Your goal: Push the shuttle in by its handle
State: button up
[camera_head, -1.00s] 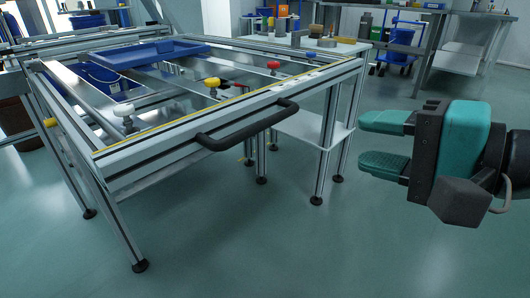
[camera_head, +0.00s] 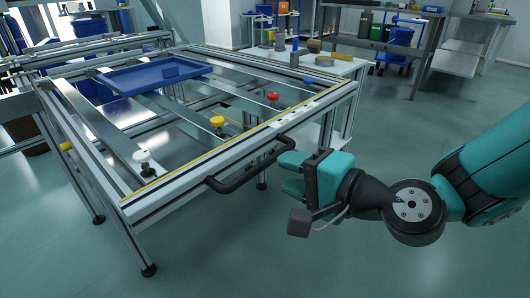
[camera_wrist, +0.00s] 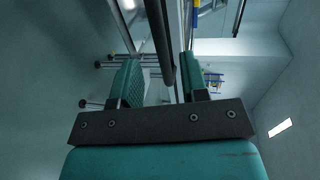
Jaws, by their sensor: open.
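The black bar handle (camera_head: 245,174) is fixed to the front rail (camera_head: 165,205) of an aluminium panel frame. I take this railed, yellow-edged front part for the shuttle, but its limits are unclear. My gripper (camera_head: 284,173) is open at the handle's right end, its fingers one above the other in the head view. In the wrist view, a dark bar, apparently the handle (camera_wrist: 160,40), runs between the open fingers (camera_wrist: 160,78). I cannot tell whether the fingers touch it. A blue tray (camera_head: 118,84) lies on the frame's far side.
White (camera_head: 141,157), yellow (camera_head: 217,121) and red (camera_head: 272,97) knobs stand on the frame. A side table (camera_head: 340,69) with small items stands behind the frame at right. The floor (camera_head: 300,265) in front is clear.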

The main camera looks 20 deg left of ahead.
aim_at(268, 165)
jog(key=x, duration=0.6)
jog(key=shift+w+a, duration=0.15)
jog(key=shift+a, duration=0.05)
jog(key=shift+c, duration=0.5)
grip_shut()
